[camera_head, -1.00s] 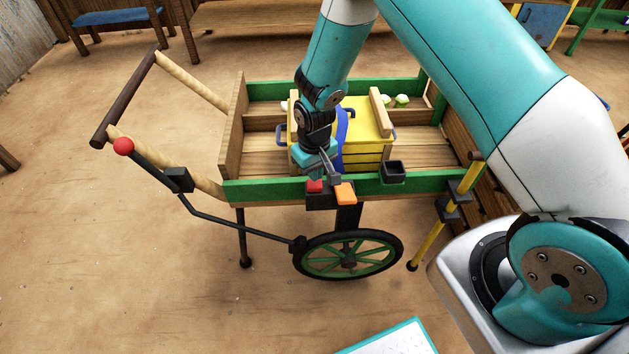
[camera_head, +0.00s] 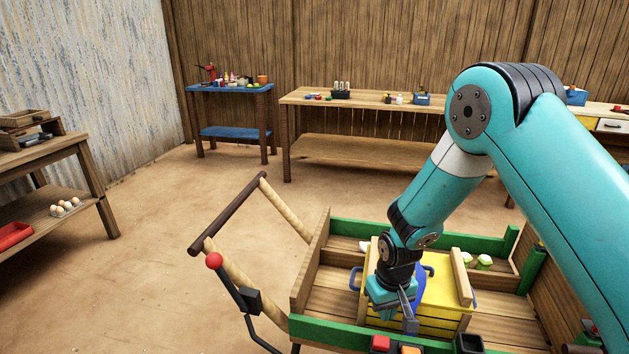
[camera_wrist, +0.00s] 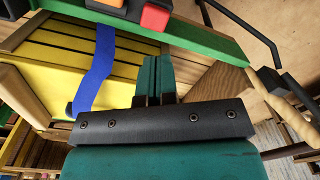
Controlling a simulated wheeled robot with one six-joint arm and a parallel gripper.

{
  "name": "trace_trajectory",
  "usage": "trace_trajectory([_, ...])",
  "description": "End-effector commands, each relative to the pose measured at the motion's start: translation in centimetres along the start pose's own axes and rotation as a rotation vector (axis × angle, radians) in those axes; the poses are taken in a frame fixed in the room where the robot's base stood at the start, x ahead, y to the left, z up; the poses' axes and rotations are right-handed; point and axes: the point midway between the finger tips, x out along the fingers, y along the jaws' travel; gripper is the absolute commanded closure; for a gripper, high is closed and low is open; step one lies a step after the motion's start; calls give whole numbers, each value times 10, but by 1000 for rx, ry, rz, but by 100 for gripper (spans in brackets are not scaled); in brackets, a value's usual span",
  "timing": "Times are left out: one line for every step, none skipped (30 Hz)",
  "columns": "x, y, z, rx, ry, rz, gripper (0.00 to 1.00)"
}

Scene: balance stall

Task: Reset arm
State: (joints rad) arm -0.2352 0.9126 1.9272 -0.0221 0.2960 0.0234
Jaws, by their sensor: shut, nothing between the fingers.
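My gripper (camera_head: 410,318) hangs from my teal arm over the near part of the cart in the head view. Its fingers are shut with nothing between them. In the wrist view the two closed fingers (camera_wrist: 155,78) point toward the cart's green side rail (camera_wrist: 150,33). The cart (camera_head: 336,333) has wooden boards and green rails. A yellow slatted box (camera_head: 440,291) with a blue strap (camera_wrist: 95,75) stands in it, right beside and partly behind my gripper.
A red button (camera_head: 380,343) and an orange one (camera_head: 410,350) sit at the cart's near rail. A red-knobbed lever (camera_head: 214,261) rises at its left. A blue table (camera_head: 230,88) and a long wooden table (camera_head: 360,101) stand at the back. The floor left of the cart is clear.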

Motion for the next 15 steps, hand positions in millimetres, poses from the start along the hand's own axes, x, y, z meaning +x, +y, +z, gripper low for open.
trace_trajectory([-24, -6, 0, -9, 16, -18, 100])
trace_trajectory([-39, -10, 1, -16, 21, -30, 100])
trace_trajectory([-62, -16, 5, -28, 30, -51, 100])
trace_trajectory([-79, -21, 10, -38, 35, -66, 100])
trace_trajectory([-97, -26, 15, -49, 42, -84, 100])
trace_trajectory([-121, -33, 24, -67, 49, -107, 100])
trace_trajectory([-138, -38, 31, -80, 55, -123, 100])
trace_trajectory([-154, -43, 39, -94, 60, -139, 100])
trace_trajectory([-176, -49, 51, -115, 67, -160, 100])
trace_trajectory([-190, -54, 61, -130, 72, -175, 100])
trace_trajectory([-205, -58, 71, -147, 78, -189, 100])
trace_trajectory([-223, -64, 86, -171, 85, -207, 100])
trace_trajectory([-236, -68, 98, -189, 91, -221, 100])
trace_trajectory([-248, -72, 110, -207, 97, -233, 100])
trace_trajectory([-262, -77, 126, -233, 103, -248, 100])
